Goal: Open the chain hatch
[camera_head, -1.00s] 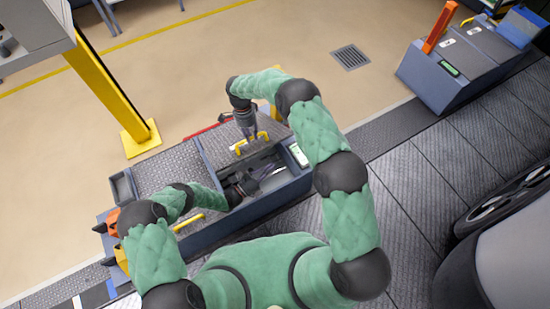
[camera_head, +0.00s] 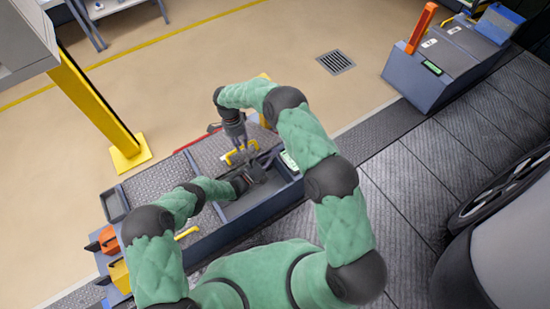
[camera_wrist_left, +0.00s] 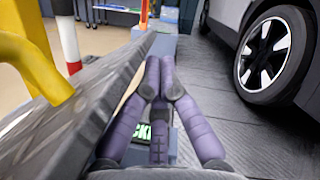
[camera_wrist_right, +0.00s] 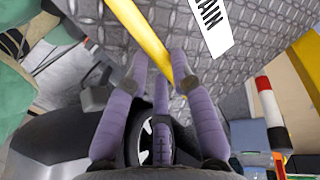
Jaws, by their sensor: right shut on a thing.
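The chain hatch (camera_head: 207,152) is a diamond-plate panel on the long grey floor unit, tilted up beside an open compartment. Its yellow handle (camera_head: 230,157) sits near its edge. In the right wrist view the handle (camera_wrist_right: 140,32) lies between my fingertips beside a white label (camera_wrist_right: 210,22) ending in "AIN". My right gripper (camera_head: 243,150) is shut on the handle. My left gripper (camera_head: 268,162) is at the compartment beside the raised hatch. In the left wrist view its fingers (camera_wrist_left: 158,68) are together and empty, close to the tilted plate (camera_wrist_left: 75,105). Whether they touch it is unclear.
A second plate (camera_head: 155,188) covers the unit's left part, with a yellow handle (camera_head: 187,233) on the near side. A small display (camera_head: 289,161) sits at the right end. A yellow post (camera_head: 95,105) stands behind. A car wheel (camera_head: 500,190) is at right.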

